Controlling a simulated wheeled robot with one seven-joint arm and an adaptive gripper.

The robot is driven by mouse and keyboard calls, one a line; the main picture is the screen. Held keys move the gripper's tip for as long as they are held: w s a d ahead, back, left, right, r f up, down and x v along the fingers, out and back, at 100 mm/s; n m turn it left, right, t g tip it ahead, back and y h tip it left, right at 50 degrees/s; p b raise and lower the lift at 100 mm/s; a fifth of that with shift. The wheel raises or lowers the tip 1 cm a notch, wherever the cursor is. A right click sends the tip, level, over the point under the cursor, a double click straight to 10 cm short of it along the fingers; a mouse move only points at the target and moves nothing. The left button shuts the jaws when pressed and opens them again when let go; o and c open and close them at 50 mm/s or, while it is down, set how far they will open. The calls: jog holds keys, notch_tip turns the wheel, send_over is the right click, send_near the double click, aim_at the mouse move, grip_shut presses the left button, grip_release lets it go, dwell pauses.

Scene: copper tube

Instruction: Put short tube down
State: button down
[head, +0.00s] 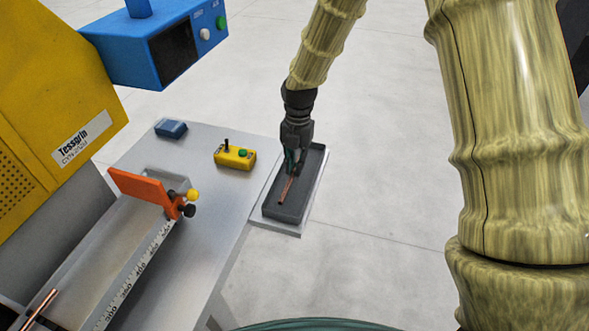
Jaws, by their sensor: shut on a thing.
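The short copper tube (286,190) shows below my gripper (291,170), slanting down to the left over the dark grey tray (299,214). My gripper is over the tray and shut on the tube's upper end. The lower end of the tube appears inside the tray's outline; I cannot tell whether it touches the tray floor. The fingertips are small and dark, and partly hidden against the tray.
The tray sits on a light shelf beside the table (205,160). On the table are a yellow control box (235,157), a blue box (171,128) and a measuring trough with an orange stop (143,188). Another copper tube (40,308) lies at lower left. A yellow machine (60,110) stands left.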

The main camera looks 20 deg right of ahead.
aim_at(294, 171)
jog(key=shift+w+f+p, duration=0.2)
jog(key=shift+f+p, duration=0.05)
jog(key=shift+f, duration=0.25)
jog(key=shift+w+f+p, duration=0.15)
jog(key=shift+f+p, duration=0.1)
jog(key=shift+f, duration=0.2)
jog(key=shift+s+a+f+p, duration=0.1)
jog(key=shift+s+f+p, duration=0.15)
jog(key=shift+f+p, duration=0.35)
jog(key=shift+w+f, duration=0.1)
jog(key=shift+f, duration=0.15)
jog(key=shift+f, duration=0.1)
jog(key=c, duration=1.5)
grip_release()
jog(key=shift+w+d+r+b, duration=0.2)
jog(key=shift+r+b, duration=0.7)
jog(key=shift+r, duration=1.15)
jog(key=shift+w+d+r+b, duration=0.1)
jog(key=shift+w+r+b, duration=0.15)
jog(key=shift+r+b, duration=1.25)
jog(key=shift+w+d+r+b, duration=0.2)
jog(key=shift+r+b, duration=0.1)
jog(key=shift+r, duration=2.3)
